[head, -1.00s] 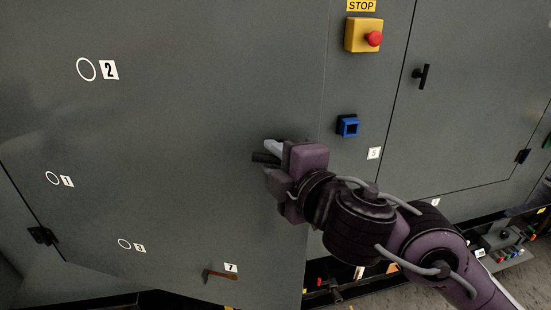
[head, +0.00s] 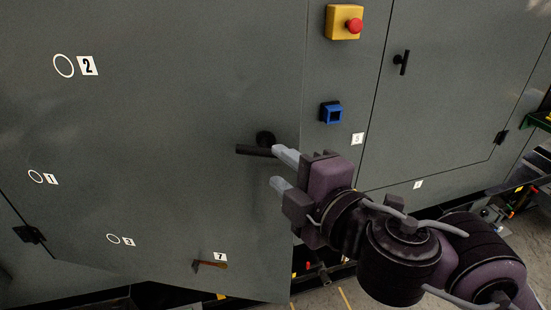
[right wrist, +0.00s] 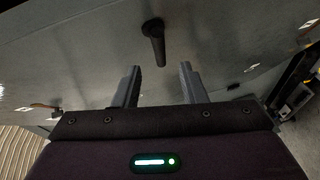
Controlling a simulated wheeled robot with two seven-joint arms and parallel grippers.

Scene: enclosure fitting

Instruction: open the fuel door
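A large grey door (head: 170,120) fills the left of the head view, with a hinge at its lower left. Its lower edge slants away from the cabinet base, so it appears to stand ajar. No label naming it as the fuel door shows. Its black lever handle (head: 257,150) points left in the head view and also shows in the right wrist view (right wrist: 154,40). My right gripper (head: 282,170) is open and empty, just right of and below the handle. In the right wrist view the handle lies beyond the fingertips (right wrist: 160,72). My left gripper is out of view.
Right of the door are a yellow box with a red button (head: 345,22) and a blue square fitting (head: 330,112). Another grey door (head: 445,100) with a black handle (head: 402,62) stands further right. A brown-handled tool-like item (head: 210,264) shows low on the large door.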

